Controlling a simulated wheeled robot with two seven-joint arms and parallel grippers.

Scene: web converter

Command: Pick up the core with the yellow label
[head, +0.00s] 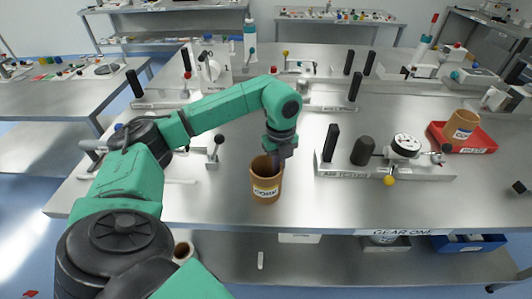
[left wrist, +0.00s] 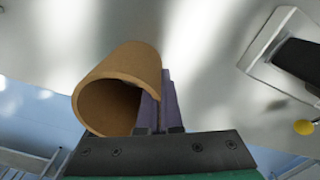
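A brown cardboard core (head: 266,188) with a yellow-and-white label band is upright at the front middle of the steel table in the head view. My left gripper (head: 276,158) reaches down to its top rim. In the left wrist view the core (left wrist: 118,82) shows its open end, and the purple fingers (left wrist: 158,105) are close together with the core's wall between them. One finger is inside the tube and one outside. Whether the base touches the table is hard to tell. My right gripper is not in view.
A black-handled fixture with a dial (head: 405,146) stands right of the core. A red tray (head: 478,146) holds another brown core (head: 461,124). A small lever clamp (head: 215,155) stands to the left.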

